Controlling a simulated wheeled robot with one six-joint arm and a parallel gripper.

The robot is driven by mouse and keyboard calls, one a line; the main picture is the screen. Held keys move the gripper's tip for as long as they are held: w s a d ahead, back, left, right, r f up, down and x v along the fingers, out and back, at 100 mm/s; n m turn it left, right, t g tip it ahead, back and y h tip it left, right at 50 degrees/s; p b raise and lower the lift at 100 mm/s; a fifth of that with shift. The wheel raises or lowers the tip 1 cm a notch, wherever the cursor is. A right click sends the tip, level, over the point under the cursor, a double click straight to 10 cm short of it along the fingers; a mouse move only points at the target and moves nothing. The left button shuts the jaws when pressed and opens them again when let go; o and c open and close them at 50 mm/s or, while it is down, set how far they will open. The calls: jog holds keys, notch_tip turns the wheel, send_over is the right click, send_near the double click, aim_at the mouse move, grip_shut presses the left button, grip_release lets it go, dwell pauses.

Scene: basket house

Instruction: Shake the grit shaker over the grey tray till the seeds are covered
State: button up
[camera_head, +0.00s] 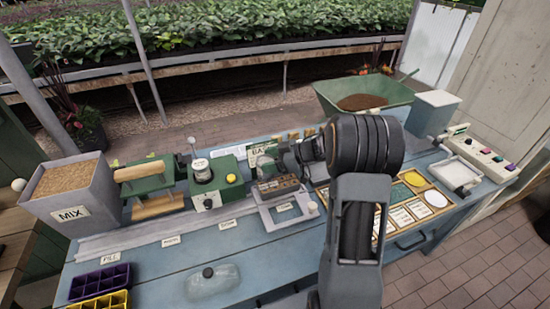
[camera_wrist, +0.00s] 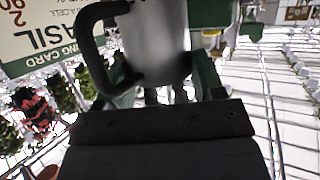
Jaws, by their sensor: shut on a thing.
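In the wrist view, the grit shaker (camera_wrist: 155,45) is a pale grey cylinder with a dark looped handle on its left. My gripper (camera_wrist: 168,88) is shut on it. In the head view, my gripper (camera_head: 285,160) is above the back of the grey tray (camera_head: 262,190), partly hidden by my arm. The shaker is small and hard to make out there. The tray has brown-filled cells and sits in a pale frame (camera_head: 290,219). I cannot tell whether seeds are covered.
A basil card (camera_wrist: 35,40) is close behind the shaker; its board (camera_head: 262,150) stands behind the tray. A green machine (camera_head: 220,182) stands left of the tray. A green soil bin (camera_head: 395,95) is at the back right.

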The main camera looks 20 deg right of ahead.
jog(key=shift+a+r, duration=0.1)
jog(key=shift+a, duration=0.15)
jog(key=shift+d+p, duration=1.1)
jog(key=shift+p, duration=0.65)
jog(key=d+p, duration=0.8)
jog(key=d, duration=0.1)
jog(key=shift+d, duration=0.3)
dwell(2.8)
